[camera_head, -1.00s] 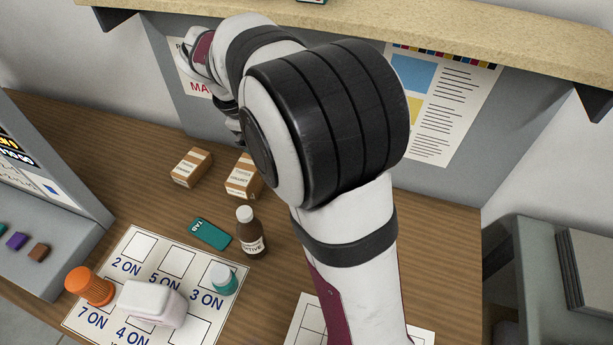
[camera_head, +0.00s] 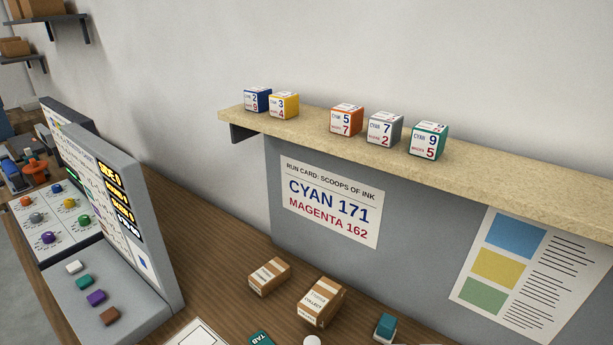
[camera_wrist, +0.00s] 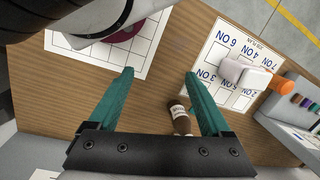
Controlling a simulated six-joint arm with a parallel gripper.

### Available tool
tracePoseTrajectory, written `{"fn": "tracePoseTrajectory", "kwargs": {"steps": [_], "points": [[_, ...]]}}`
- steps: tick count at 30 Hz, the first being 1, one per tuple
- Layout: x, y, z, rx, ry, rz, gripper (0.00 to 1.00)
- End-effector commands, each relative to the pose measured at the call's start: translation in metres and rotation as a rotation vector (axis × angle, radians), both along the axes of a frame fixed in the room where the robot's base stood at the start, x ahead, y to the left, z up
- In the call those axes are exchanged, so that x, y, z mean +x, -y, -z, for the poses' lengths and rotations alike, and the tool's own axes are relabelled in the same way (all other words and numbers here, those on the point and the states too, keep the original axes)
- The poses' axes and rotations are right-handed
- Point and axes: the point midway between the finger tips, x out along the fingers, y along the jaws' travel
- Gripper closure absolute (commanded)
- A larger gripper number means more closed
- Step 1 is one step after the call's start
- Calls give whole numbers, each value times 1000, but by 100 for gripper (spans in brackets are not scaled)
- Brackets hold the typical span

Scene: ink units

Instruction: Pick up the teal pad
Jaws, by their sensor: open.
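A flat teal pad marked "TAB" (camera_head: 262,338) lies on the wooden table. Only its far end shows at the bottom edge of the head view. I cannot make it out in the wrist view. My gripper (camera_wrist: 159,74) shows in the wrist view with its two teal fingers wide apart and nothing held. A brown bottle (camera_wrist: 180,118) stands on the table below, seen between the fingers, close to the right one. A small teal block (camera_head: 386,326) with a pale lower part is also in the head view, right of the boxes.
Two cardboard boxes (camera_head: 269,276) (camera_head: 321,302) stand behind the pad. A grey console (camera_head: 112,290) with coloured keys is at left. A shelf (camera_head: 300,125) with several numbered cubes runs above.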

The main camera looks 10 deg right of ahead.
Motion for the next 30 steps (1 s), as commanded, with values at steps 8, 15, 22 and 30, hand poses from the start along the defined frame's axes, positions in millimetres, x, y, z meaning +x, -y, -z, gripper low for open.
{"fn": "tracePoseTrajectory", "kwargs": {"steps": [8,15,22,30], "points": [[50,-5,14,13,111,-17,18],[224,11,71,-89,567,137,18],[288,103,118,-529,909,274,18],[251,140,157,-802,981,271,18]]}}
